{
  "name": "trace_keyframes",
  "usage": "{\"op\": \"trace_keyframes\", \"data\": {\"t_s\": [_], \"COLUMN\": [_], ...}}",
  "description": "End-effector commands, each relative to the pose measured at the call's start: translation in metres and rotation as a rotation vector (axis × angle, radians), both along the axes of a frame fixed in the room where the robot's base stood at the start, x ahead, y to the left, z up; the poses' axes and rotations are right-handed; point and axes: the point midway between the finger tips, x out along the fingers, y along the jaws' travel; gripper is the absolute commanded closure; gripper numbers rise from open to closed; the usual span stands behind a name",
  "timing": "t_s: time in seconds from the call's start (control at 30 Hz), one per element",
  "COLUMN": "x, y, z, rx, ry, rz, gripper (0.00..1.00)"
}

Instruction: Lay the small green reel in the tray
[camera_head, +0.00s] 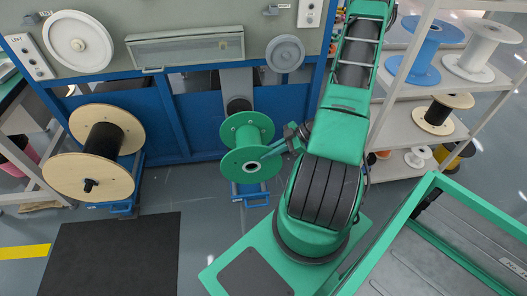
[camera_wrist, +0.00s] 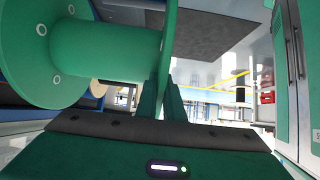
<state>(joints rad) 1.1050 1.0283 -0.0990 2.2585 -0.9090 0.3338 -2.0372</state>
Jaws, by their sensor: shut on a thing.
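The green reel (camera_head: 246,128) is an empty spool with two round flanges, in front of the blue machine at mid-picture. My gripper (camera_head: 268,154) is at its right side, with the fingers at the near flange. In the wrist view the reel (camera_wrist: 105,50) fills the upper left. My gripper (camera_wrist: 164,88) is shut on the rim of one flange, which runs between the two fingers. A blue stand (camera_head: 250,190) shows below the reel; I cannot tell whether they touch. A green-rimmed grey tray-like box (camera_head: 402,212) lies at the lower right, cut by the picture edge.
A large wooden reel (camera_head: 60,178) with black cable stands at the left. A shelf (camera_head: 405,95) with blue, white and wooden reels is at the right, behind my arm. A dark mat (camera_head: 112,255) lies on clear floor at the lower left.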

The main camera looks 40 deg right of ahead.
Motion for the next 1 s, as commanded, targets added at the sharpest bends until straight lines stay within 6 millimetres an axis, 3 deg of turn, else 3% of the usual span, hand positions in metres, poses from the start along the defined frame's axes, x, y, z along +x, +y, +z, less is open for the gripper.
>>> {"op": "trace_keyframes", "data": {"t_s": [0.2,1.0], "x": [0.006,0.007], "y": [0.014,0.017], "z": [-0.012,-0.056], "rx": [0.003,0.004], "ry": [-0.002,-0.004], "rz": [0.025,0.029], "gripper": [1.0,1.0]}}
